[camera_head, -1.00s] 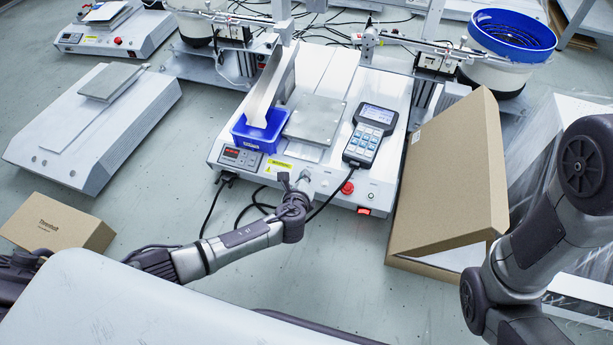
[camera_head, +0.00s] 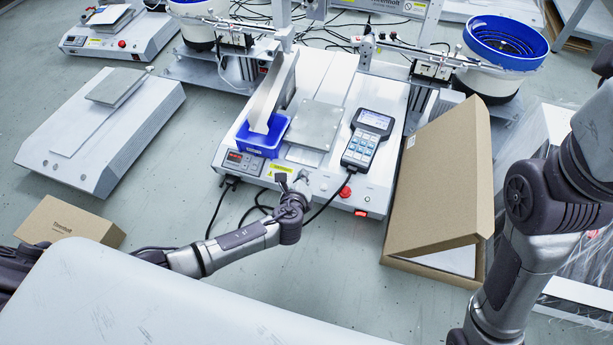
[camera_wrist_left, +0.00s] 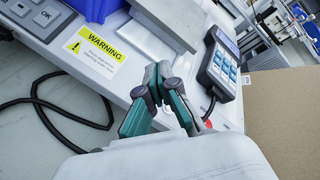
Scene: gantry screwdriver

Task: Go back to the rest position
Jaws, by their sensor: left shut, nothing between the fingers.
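My left gripper (camera_head: 292,183) is shut and empty in front of the gantry screwdriver machine (camera_head: 372,190), near its front edge. In the left wrist view its fingertips (camera_wrist_left: 157,72) meet, with nothing between them. A blue tray (camera_head: 263,134) with a sloping metal chute (camera_head: 273,92) sits on the machine's left side. A metal plate (camera_head: 315,126) lies beside it. A handheld controller (camera_head: 368,139) lies on the right side. My right arm shows at the right edge of the head view, but its gripper is out of the picture.
An open cardboard box (camera_head: 440,180) stands right of the machine. A small closed carton (camera_head: 68,222) lies at the left. Another white machine (camera_head: 100,130) stands behind it. Black cables (camera_head: 219,208) hang at the machine's front left. Bare floor (camera_head: 330,260) shows in front.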

